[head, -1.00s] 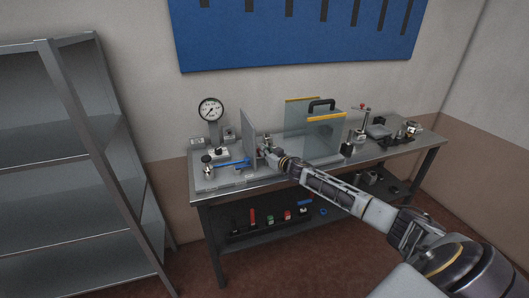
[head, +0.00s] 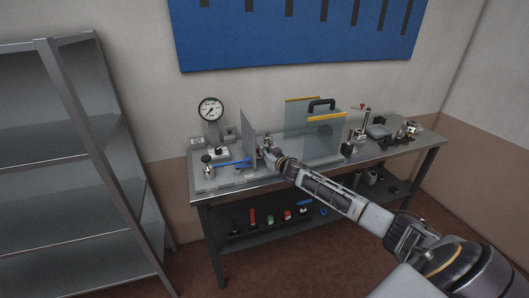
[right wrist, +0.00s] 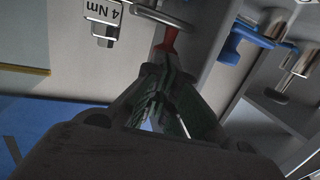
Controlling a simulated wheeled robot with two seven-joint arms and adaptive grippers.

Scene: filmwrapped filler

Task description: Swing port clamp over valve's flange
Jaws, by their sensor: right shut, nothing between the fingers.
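My right gripper (head: 264,153) reaches over the front of the workbench, close to the right side of an upright grey panel (head: 249,136). In the right wrist view its fingers (right wrist: 172,75) are shut and empty. A red-tipped part (right wrist: 169,38) lies just beyond the fingertips; whether they touch it I cannot tell. A blue lever (right wrist: 232,40) and metal posts show to the right; the blue lever (head: 233,163) also shows in the head view, left of the panel. I cannot clearly pick out the port clamp or valve flange. My left gripper is out of view.
A clear guard with a black handle (head: 321,104) stands right of my gripper. A pressure gauge (head: 211,110) stands at the back left. Small fixtures (head: 378,131) occupy the bench's right end. A grey shelf unit (head: 60,160) stands left of the bench.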

